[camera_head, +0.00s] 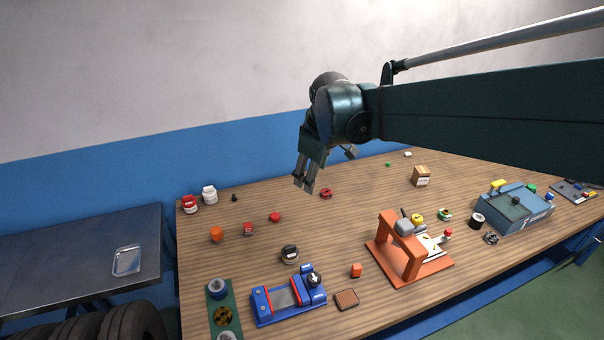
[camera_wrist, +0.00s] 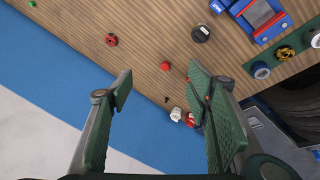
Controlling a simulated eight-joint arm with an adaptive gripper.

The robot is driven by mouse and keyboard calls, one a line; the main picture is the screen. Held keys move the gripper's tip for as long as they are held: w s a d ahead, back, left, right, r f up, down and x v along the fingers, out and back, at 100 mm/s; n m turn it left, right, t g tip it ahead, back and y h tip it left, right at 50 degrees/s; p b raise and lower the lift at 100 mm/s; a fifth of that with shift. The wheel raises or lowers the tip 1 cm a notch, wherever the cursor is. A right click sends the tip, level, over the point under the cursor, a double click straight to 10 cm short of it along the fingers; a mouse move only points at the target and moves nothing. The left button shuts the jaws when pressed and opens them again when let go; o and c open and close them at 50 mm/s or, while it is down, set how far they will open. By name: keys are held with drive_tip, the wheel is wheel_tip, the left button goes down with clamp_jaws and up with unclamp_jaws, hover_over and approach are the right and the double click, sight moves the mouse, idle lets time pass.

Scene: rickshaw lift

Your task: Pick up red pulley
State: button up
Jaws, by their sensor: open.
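The red pulley (camera_head: 326,193) is a small dark-red ring lying on the wooden table, toward its back edge. It also shows in the wrist view (camera_wrist: 111,40), upper left, with a dark centre. My gripper (camera_head: 328,168) is raised above the back of the table, apart from the pulley. In the wrist view, my gripper's fingers (camera_wrist: 160,84) are spread wide with nothing between them. The pulley lies beyond the left finger's tip there.
Red and white jars (camera_head: 190,205) stand at the back left. An orange press (camera_head: 408,250) and a blue vise (camera_head: 288,297) stand in front. Bare wood surrounds the pulley.

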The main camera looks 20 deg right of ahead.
drive_tip(key=w+d+f+n+g, duration=0.1)
drive_tip(key=w+d+f+n, duration=0.25)
drive_tip(key=w, duration=0.55)
drive_tip(key=n+g, duration=0.3)
drive_tip(key=n, duration=0.4)
hover_over(327, 191)
drive_tip(key=f, duration=2.3)
drive_tip(key=shift+s+a+p, duration=0.2)
drive_tip(key=shift+a+p, duration=0.1)
drive_tip(key=shift+w+d+f, duration=0.1)
drive_tip(key=shift+d+f, duration=0.05)
drive_tip(key=shift+f, duration=0.2)
drive_tip(key=shift+f, duration=1.25)
drive_tip(key=shift+f, duration=2.6)
